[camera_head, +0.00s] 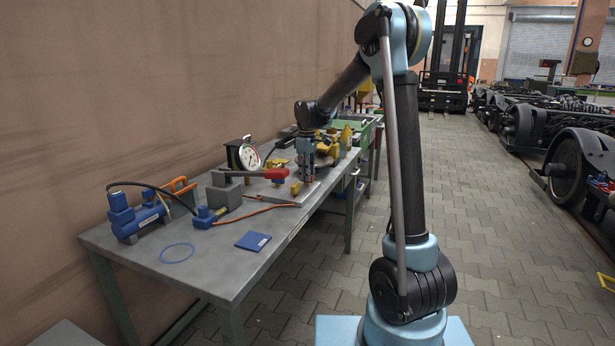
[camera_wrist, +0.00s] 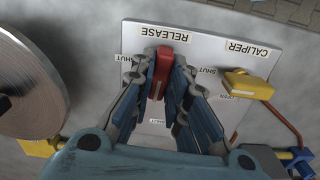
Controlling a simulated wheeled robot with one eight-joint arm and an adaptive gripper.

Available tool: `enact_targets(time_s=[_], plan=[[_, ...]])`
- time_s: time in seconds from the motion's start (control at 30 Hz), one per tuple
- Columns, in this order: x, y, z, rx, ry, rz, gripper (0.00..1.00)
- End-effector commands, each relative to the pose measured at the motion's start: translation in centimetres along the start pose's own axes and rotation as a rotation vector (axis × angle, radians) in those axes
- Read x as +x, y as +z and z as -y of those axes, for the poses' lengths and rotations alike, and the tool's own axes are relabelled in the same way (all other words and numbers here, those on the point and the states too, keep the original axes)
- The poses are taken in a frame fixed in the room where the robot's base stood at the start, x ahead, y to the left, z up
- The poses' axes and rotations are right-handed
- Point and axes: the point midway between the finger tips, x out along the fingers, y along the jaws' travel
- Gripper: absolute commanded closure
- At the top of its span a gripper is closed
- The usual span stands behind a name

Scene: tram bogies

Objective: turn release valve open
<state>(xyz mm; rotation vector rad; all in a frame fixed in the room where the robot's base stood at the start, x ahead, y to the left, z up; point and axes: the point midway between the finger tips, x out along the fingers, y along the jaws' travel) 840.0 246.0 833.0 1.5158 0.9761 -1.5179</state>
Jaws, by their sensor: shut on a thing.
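A pale plate (camera_wrist: 206,52) on the bench carries two valves, with upside-down labels RELEASE and CALIPER in the wrist view. My gripper (camera_wrist: 161,84) is shut on the red handle (camera_wrist: 162,64) of the release valve, with one finger on each side. The handle runs roughly up and down in that picture. Its lower part and the valve body are hidden by the fingers. The yellow caliper handle (camera_wrist: 247,84) sits to the right, apart from the fingers. In the head view my gripper (camera_head: 307,178) points straight down over the plate (camera_head: 290,198), and the red handle is hidden.
A blue pump (camera_head: 139,216), a blue ring (camera_head: 177,253) and a blue booklet (camera_head: 253,241) lie nearer on the bench (camera_head: 215,270). The wall bounds the left side.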

Motion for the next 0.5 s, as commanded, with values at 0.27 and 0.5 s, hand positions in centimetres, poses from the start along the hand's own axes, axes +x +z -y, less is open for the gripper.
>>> enact_targets(time_s=[0.27,0.5], plan=[[0.00,0.05,-0.03,-0.080,0.000,0.000,1.00],[0.00,0.05,-0.04,-0.095,0.000,0.000,1.00]])
